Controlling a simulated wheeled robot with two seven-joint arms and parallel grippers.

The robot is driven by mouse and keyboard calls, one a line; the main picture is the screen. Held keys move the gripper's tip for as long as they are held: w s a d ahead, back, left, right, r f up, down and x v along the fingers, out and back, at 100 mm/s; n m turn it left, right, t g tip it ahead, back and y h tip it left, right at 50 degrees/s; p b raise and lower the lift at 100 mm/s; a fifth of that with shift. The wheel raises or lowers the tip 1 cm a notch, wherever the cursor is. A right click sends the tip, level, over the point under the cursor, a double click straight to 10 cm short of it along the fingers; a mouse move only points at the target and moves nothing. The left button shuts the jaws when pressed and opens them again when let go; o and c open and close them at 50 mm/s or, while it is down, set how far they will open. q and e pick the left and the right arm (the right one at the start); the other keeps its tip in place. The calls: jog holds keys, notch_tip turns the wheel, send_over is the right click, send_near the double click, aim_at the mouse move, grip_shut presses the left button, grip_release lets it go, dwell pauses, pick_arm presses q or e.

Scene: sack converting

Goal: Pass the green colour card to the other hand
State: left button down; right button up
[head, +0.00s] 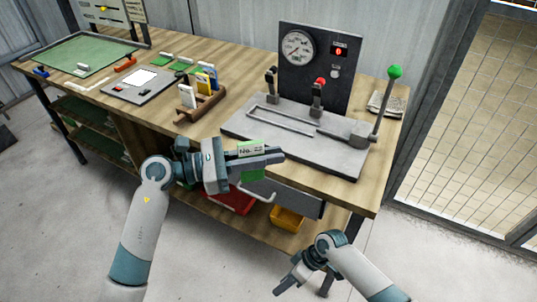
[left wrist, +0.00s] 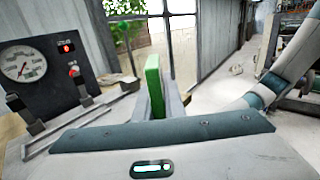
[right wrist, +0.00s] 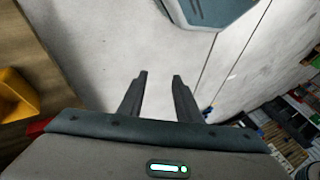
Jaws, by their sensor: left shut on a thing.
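The green colour card (head: 252,174), with a white label strip marked "No." and a number along its top, is between the fingers of my left gripper (head: 272,157). It stands clear of the bench's front edge. In the left wrist view the card (left wrist: 155,86) shows nearly edge-on, upright between the fingers; the fingers hide part of it. My right gripper (head: 285,281) is lower and to the right, apart from the card. In the right wrist view its two fingers (right wrist: 160,88) are spread with nothing between them.
The bench (head: 235,80) carries a press with a gauge panel (head: 318,65) and a green-knobbed lever (head: 385,105). A wooden rack (head: 203,104) of cards stands to its left. A red bin (head: 232,200) and a yellow bin (head: 287,219) sit below. Floor at the front is clear.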

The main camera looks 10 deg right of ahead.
jog(key=s+d+f+m+t+h, duration=0.1)
jog(key=s+d+f+m, duration=0.15)
jog(key=f, duration=0.45)
jog(key=s+d+f+m+t+h, duration=0.1)
jog(key=s+d+f+h, duration=0.1)
jog(key=s+f, duration=0.3)
jog(key=s+d+f+m+t+h, duration=0.1)
jog(key=s+d+f+m, duration=0.15)
jog(key=f, duration=0.55)
jog(key=s+d+f+t, duration=0.1)
jog(key=s+d+f, duration=0.1)
jog(key=s, duration=0.4)
jog(key=s+d+f+t+h, duration=0.1)
jog(key=s+f, duration=0.4)
jog(key=s, duration=0.2)
jog(key=shift+s+d, duration=0.25)
jog(key=shift+d, duration=0.1)
